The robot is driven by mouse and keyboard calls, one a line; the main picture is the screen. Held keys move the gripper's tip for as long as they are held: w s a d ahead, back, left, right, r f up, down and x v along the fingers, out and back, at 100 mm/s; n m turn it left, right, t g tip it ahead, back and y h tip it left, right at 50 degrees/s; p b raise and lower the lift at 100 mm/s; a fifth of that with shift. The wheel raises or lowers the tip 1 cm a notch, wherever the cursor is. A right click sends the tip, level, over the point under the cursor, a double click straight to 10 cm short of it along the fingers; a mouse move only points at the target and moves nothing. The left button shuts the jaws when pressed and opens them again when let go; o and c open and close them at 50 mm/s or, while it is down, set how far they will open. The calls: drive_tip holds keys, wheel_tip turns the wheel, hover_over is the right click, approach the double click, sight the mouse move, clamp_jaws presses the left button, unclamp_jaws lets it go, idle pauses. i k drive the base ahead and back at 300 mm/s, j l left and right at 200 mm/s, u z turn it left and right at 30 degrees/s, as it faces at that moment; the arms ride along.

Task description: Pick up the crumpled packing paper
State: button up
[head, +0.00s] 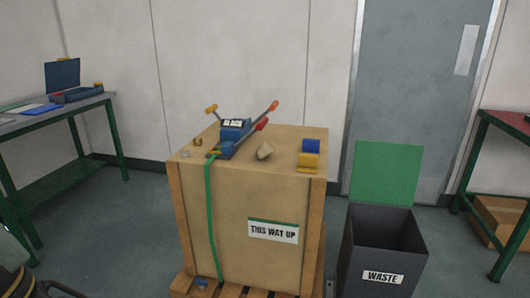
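The blue tool (235,130) with red and orange handle ends stands on the crate, its green strap (210,215) hanging down the front. A blue and yellow item (309,153) lies at right. An open waste bin (382,262) stands right of the crate. Tables flank both sides.

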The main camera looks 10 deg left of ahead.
sight(264, 150)
drive_tip(key=i+l+u, duration=0.3)
drive_tip(key=l, duration=0.3)
drive_tip(key=i+l+u, duration=0.3)
drive_tip(key=l, duration=0.2)
drive_tip(key=i+l+u, duration=0.3)
drive_tip(key=i+l, duration=0.15)
drive_tip(key=l, duration=0.3)
drive_tip(key=i+l+u, duration=0.1)
drive_tip(key=i, duration=0.2)
